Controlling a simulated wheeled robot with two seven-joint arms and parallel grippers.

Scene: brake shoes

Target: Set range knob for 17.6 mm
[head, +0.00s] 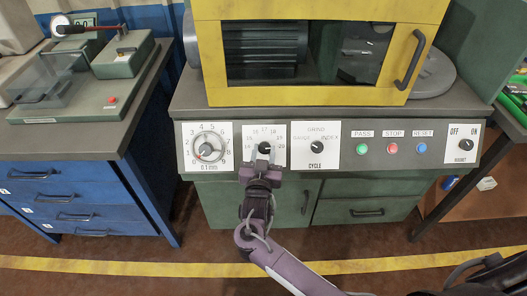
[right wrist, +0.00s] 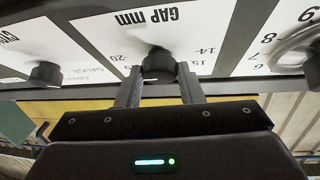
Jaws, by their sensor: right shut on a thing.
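The range knob (head: 264,147) is a small black knob on a white plate (head: 280,131) with numbers such as 17, 18 and 20 around it. My right gripper (head: 262,162) reaches up to it from below, its fingers on either side. In the right wrist view, the black knob (right wrist: 158,64) sits between the two fingers of my right gripper (right wrist: 160,88), which is shut on it. The plate there reads GAP mm upside down, with 20, 15 and 14 visible. The knob's exact setting cannot be read. My left gripper is not in view.
Left of the plate is a round numbered dial (head: 207,149). To the right are a CYCLE knob (head: 316,147), green (head: 362,149), red (head: 393,148) and blue (head: 423,148) buttons, and an OFF/ON knob (head: 465,144). A yellow-framed machine door (head: 325,97) stands above.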

